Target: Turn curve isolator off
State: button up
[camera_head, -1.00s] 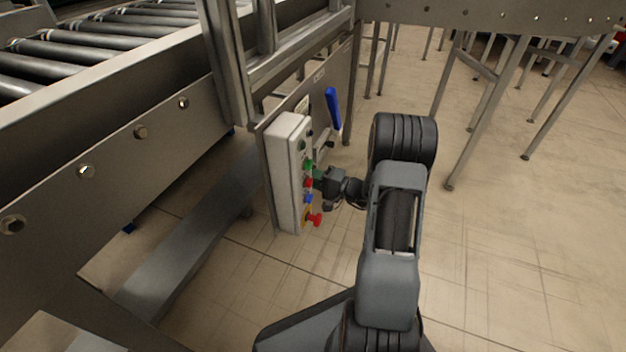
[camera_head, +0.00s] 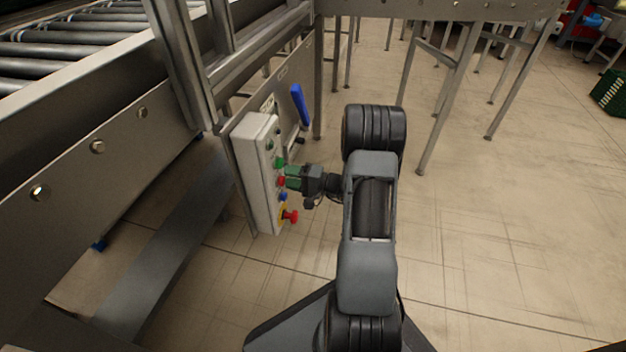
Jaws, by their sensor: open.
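The isolator with a blue lever handle (camera_head: 300,105) is on the panel under the conveyor frame, behind the grey control box. Its handle points up and leans slightly left. The control box (camera_head: 249,170) carries green, red and blue buttons and a red knob (camera_head: 291,216) on a yellow base at its lower end. My gripper (camera_head: 290,177) is open, in front of the box's buttons and below the blue handle, apart from the handle. Its fingertips are small here, and I cannot tell whether they touch the box.
The roller conveyor (camera_head: 80,65) and its metal side rail run along the left. Metal conveyor legs (camera_head: 445,105) stand at the back right. A green crate (camera_head: 609,92) is at the far right. The floor to the right of my arm is clear.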

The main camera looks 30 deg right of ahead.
jog(key=p+v, duration=0.2)
jog(key=v, duration=1)
jog(key=shift+p, duration=0.4)
jog(key=shift+s+d, duration=0.1)
jog(key=shift+s, duration=0.05)
